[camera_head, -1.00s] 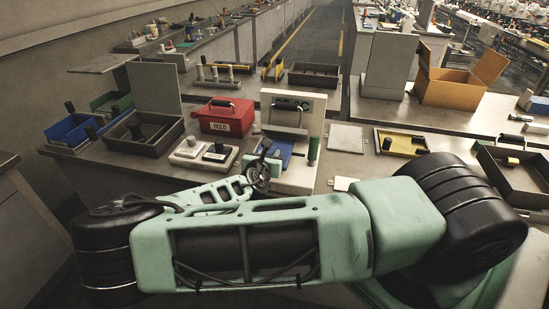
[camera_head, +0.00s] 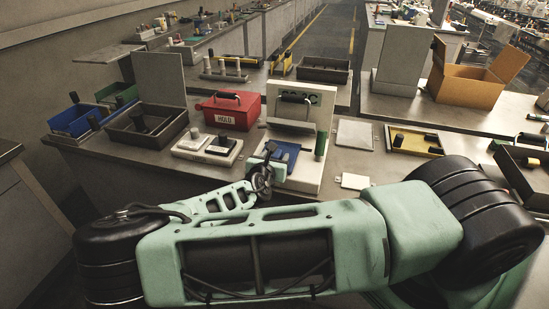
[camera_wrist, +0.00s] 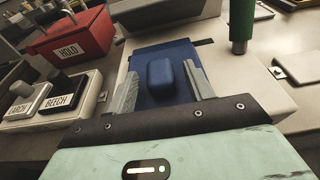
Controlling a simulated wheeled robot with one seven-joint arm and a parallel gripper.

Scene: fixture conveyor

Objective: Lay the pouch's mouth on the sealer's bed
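The blue pouch (camera_head: 286,150) lies flat at the front of the white sealer (camera_head: 308,175), below its raised handle. In the wrist view the pouch (camera_wrist: 166,57) has a rounded blue bulge (camera_wrist: 174,77) on top. My gripper (camera_wrist: 162,90) is open, with one grey finger on each side of the bulge and visible gaps to it. The fingers lie close to the pouch's side edges; I cannot tell whether they touch. The pouch's mouth cannot be made out.
A red HOLD box (camera_head: 232,111) and a white two-button panel (camera_head: 207,147) stand left of the sealer. A green post (camera_head: 320,144) rises at its right. Flat plates (camera_head: 354,134) and a yellow tray (camera_head: 414,142) lie further right. A grey open box (camera_head: 147,125) is left.

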